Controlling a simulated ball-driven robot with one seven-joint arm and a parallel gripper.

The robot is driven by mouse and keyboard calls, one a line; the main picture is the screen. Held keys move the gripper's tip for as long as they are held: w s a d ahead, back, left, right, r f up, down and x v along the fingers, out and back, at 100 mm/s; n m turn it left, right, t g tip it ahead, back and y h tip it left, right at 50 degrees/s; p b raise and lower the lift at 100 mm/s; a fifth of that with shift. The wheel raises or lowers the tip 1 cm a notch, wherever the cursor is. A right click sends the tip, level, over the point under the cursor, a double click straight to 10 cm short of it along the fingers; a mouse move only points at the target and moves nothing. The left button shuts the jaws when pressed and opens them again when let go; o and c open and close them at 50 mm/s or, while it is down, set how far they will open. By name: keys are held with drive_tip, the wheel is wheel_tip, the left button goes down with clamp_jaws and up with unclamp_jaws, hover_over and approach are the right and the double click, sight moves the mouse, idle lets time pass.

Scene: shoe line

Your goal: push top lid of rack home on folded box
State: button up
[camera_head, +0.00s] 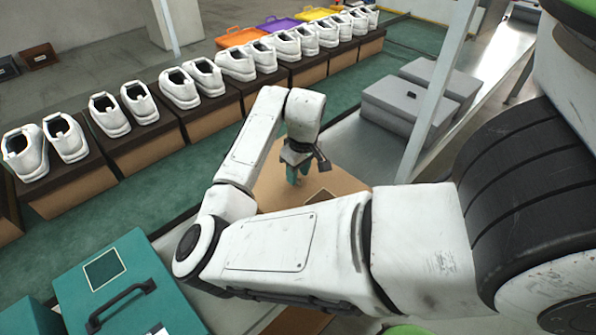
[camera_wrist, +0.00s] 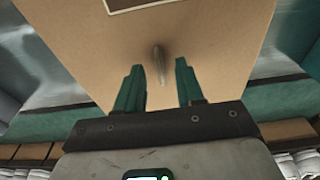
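A flat brown cardboard top (camera_head: 340,184), probably the box lid, lies below my gripper in the head view, partly hidden by my arm. It carries a dark square patch near my forearm. In the wrist view the cardboard (camera_wrist: 220,35) fills the upper middle, with a dark narrow slot or mark between my fingers. My gripper (camera_head: 297,178) points down over the cardboard; its two teal fingers (camera_wrist: 158,68) stand apart with nothing visibly held. I cannot tell whether the fingertips touch the cardboard, or whether the lid is fully seated. No separate rack is clearly recognisable.
White shoes stand in pairs on a row of brown boxes (camera_head: 160,150) behind. A teal case (camera_head: 140,270) with a dark handle is at lower left. Grey boxes (camera_head: 395,105) sit at right, beside a pale post (camera_head: 435,100). Orange, purple and yellow trays (camera_head: 240,37) lie at the back.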

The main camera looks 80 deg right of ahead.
wheel_tip(320, 180, up, 11)
drive_tip(key=s, duration=0.1)
drive_tip(key=shift+a+f, duration=0.2)
drive_tip(key=shift+a, duration=0.1)
drive_tip(key=w+a+n+t+h, duration=0.1)
drive_tip(key=w+n+t+h, duration=0.1)
drive_tip(key=w+h, duration=0.45)
drive_tip(key=w+a+f+n+t+y, duration=0.15)
drive_tip(key=a+f, duration=0.25)
drive_tip(key=a, duration=0.4)
drive_tip(key=w+a+f+n+t+y, duration=0.1)
drive_tip(key=w+a+f+n+y, duration=0.1)
drive_tip(key=a+f, duration=0.35)
drive_tip(key=s+a+f+g+y, duration=0.1)
drive_tip(key=s+a+f+y, duration=0.15)
drive_tip(key=a, duration=0.45)
drive_tip(key=s+a+f+y, duration=0.1)
drive_tip(key=s+a+f, duration=0.2)
drive_tip(key=a, duration=0.5)
drive_tip(key=s+d+f+g, duration=0.2)
drive_tip(key=s+f, duration=0.3)
drive_tip(key=s, duration=0.4)
drive_tip(key=shift+g, duration=0.85)
